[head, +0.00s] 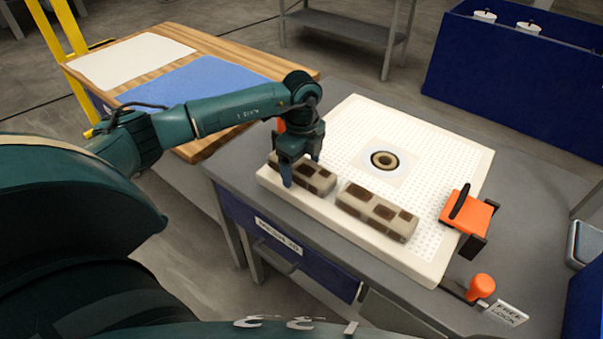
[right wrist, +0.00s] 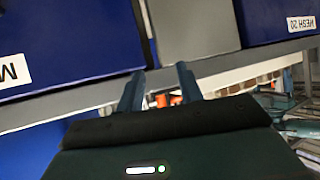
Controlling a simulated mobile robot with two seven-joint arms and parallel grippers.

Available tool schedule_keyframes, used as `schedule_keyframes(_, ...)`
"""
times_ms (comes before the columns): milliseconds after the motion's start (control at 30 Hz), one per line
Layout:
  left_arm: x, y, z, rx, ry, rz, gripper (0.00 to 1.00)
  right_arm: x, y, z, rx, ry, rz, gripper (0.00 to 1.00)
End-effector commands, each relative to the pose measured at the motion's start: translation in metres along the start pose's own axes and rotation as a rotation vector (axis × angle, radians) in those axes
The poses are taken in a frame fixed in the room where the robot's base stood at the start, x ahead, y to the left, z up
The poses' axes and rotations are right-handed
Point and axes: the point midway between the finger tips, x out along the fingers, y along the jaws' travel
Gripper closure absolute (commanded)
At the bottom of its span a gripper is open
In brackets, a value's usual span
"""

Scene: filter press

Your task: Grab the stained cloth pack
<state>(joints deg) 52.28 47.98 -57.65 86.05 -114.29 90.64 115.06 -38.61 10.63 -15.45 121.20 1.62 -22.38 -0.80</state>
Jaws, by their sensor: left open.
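Two beige cloth packs with dark brown patches lie along the near edge of a white perforated plate. The left pack (head: 318,180) is partly hidden by my left gripper (head: 301,170). The right pack (head: 376,213) lies beside it, free of any gripper. My left gripper points down over the left pack with its fingers apart, one on the near side and one toward the far side. I cannot tell whether they touch it. My right gripper (right wrist: 160,84) shows in the right wrist view with its fingers apart and nothing between them.
The white plate (head: 440,170) has a ringed hole (head: 384,160) and an orange clamp (head: 468,214) at right. An orange knob (head: 481,287) is at the bench front. A wooden table with a blue mat (head: 190,84) stands left. A blue bin (head: 500,65) is behind.

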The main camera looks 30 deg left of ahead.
Motion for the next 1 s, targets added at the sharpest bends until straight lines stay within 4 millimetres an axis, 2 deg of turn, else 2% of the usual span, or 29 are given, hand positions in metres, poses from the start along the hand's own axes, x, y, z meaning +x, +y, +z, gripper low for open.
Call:
schedule_keyframes(67, -0.001, 0.0, 0.0, 0.0, 0.0, 0.0, 0.2, -0.001, 0.0, -0.001, -0.003, 0.0, -0.001, 0.64)
schedule_keyframes(667, -0.001, 0.0, 0.0, 0.0, 0.0, 0.0, 0.68, 0.002, 0.005, -0.001, 0.001, 0.001, 0.011, 0.64)
schedule_keyframes(867, -0.002, 0.0, 0.0, 0.0, 0.0, -0.001, 0.69, 0.002, 0.004, -0.002, 0.006, 0.002, 0.011, 0.64)
schedule_keyframes(1000, -0.014, 0.0, 0.0, 0.0, 0.0, -0.002, 0.69, -0.003, 0.004, -0.009, 0.007, -0.001, 0.012, 0.64)
